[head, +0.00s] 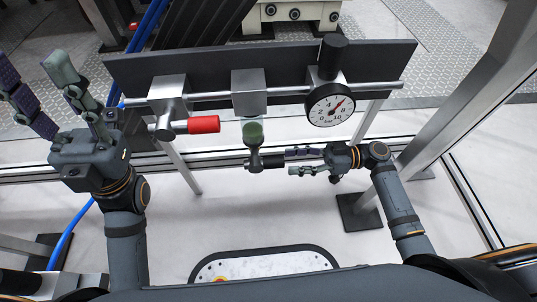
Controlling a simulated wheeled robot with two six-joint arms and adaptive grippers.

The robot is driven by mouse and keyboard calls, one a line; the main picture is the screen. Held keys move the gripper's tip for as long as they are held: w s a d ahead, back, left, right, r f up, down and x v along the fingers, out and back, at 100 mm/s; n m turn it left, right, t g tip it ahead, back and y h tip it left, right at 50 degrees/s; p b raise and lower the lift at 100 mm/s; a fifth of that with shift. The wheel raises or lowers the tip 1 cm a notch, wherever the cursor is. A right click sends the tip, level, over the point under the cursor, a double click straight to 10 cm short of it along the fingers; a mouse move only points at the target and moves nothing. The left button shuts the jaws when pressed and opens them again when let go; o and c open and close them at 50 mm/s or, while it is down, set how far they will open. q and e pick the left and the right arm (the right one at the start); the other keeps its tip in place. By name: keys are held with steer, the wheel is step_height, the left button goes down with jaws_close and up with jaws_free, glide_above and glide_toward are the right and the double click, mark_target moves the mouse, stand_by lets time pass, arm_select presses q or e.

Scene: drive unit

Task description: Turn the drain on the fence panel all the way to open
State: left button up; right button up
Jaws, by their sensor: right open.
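The dark fence panel (215,75) carries a horizontal steel pipe with fittings. Below the middle steel block (249,92) hangs a greenish bowl (252,132). Under the bowl is the drain, a small dark fitting with a black handle (272,162) pointing right. My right gripper (298,161) comes in from the right, open, with its fingertips beside the handle's free end, one above and one below. I cannot tell whether they touch it. My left gripper (42,80) is raised at the far left, open and empty, away from the drain.
A red-handled lever (203,124) sits left of the bowl. A round pressure gauge (331,104) with a black knob on top is to the right. Blue hoses run at the left. A metal post (465,85) stands at the right. The floor below the drain is clear.

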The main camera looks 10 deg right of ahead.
mark_target(269, 162)
steer(key=a+b, duration=0.2)
steer(key=a, duration=0.4)
steer(key=shift+a+f, duration=0.1)
steer(key=shift+a, duration=0.6)
steer(key=shift+w, duration=0.1)
jaws_close()
